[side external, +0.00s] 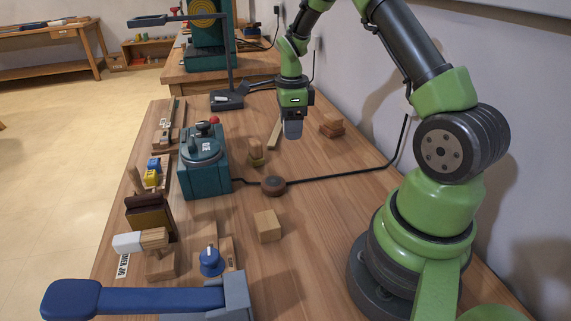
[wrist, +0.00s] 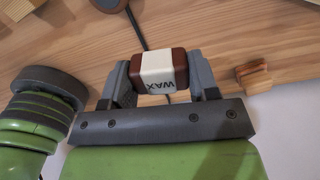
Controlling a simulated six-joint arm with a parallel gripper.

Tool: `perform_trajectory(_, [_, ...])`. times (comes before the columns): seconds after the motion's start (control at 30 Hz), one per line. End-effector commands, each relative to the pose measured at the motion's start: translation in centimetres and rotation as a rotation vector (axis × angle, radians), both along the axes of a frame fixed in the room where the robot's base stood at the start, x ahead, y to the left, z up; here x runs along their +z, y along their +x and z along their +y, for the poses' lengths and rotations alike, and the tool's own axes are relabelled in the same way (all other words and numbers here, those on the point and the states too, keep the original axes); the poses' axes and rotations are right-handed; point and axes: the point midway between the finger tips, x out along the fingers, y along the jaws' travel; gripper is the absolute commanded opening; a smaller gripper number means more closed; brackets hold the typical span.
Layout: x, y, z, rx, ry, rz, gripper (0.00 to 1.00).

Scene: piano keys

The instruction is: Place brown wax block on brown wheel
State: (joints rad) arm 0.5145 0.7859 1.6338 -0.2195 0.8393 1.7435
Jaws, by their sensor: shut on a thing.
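The brown wax block (wrist: 180,66), with a white band reading "WAX", sits between the two fingers of my gripper in the wrist view. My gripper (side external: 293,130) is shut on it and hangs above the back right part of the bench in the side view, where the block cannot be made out. The brown wheel (side external: 273,182) is a low round disc lying flat on the bench, nearer the camera than my gripper. Part of a dark brown round thing, likely the wheel, shows at the top edge of the wrist view (wrist: 108,4). Block and wheel are apart.
A teal machine (side external: 204,165) stands left of the wheel. A black cable (side external: 335,178) runs past the wheel across the bench. Wood blocks (side external: 267,226) (side external: 332,126) (side external: 255,150) lie around. A blue-handled tool (side external: 150,298) is in front. Bare bench surrounds the wheel's near side.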

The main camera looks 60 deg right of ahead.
Motion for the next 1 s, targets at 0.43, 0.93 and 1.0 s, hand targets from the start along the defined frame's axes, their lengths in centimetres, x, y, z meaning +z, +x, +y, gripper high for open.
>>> perform_trajectory(0.43, [-1.8,0.1,7.9,0.122,0.003,0.005,0.32])
perform_trajectory(0.93, [-8.2,0.1,7.8,0.121,0.001,0.001,0.31])
perform_trajectory(1.0, [-8.4,0.1,7.8,0.12,0.001,-0.001,0.31])
